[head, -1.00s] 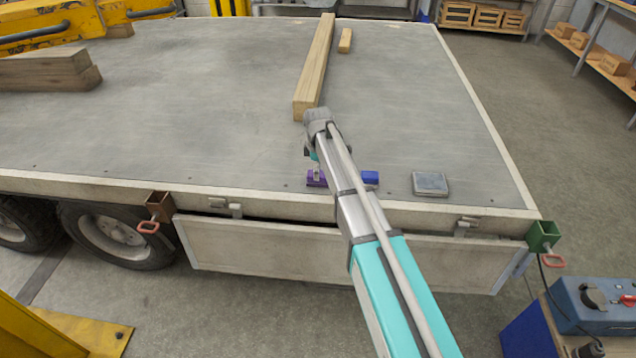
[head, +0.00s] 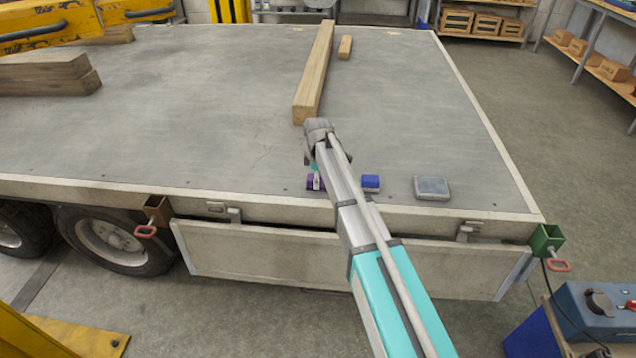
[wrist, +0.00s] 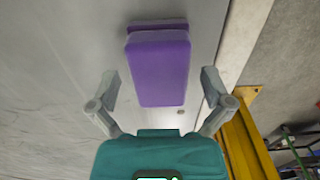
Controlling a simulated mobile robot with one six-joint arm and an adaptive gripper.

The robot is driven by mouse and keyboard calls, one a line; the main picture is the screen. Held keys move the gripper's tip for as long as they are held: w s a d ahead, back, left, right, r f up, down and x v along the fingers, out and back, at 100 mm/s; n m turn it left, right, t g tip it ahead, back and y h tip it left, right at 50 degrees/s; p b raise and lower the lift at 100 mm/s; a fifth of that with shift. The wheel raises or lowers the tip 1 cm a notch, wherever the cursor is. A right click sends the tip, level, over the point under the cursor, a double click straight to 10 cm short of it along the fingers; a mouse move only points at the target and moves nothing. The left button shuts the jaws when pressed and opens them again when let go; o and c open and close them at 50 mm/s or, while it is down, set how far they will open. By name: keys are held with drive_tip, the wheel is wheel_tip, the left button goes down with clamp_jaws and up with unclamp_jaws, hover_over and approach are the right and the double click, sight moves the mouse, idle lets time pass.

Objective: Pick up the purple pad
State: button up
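In the head view only a small part of the purple pad (head: 310,182) shows beside my arm. My gripper (head: 317,178) is low over the deck there and mostly hidden by my arm.
A blue pad (head: 371,182) and a grey pad (head: 432,187) lie to the right on the trailer deck (head: 200,110). A long wooden beam (head: 315,75) and a small wood block (head: 345,47) lie farther back. The deck's left middle is clear.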

drive_tip(key=c, duration=1.1)
drive_tip(key=shift+r, duration=0.1)
drive_tip(key=shift+r+p, duration=1)
drive_tip(key=shift+p, duration=0.1)
drive_tip(key=s+d+r+p, duration=0.2)
drive_tip(key=s+r+p, duration=0.3)
drive_tip(key=s, duration=0.1)
drive_tip(key=s+d+r+p, duration=0.2)
drive_tip(key=s+r+p, duration=0.3)
drive_tip(key=s+p, duration=0.1)
drive_tip(key=shift+s+d+r, duration=0.35)
drive_tip(key=shift+s+r, duration=0.05)
drive_tip(key=shift+s, duration=0.2)
drive_tip(key=o, duration=0.5)
drive_tip(key=c, duration=0.3)
drive_tip(key=shift+c, duration=0.2)
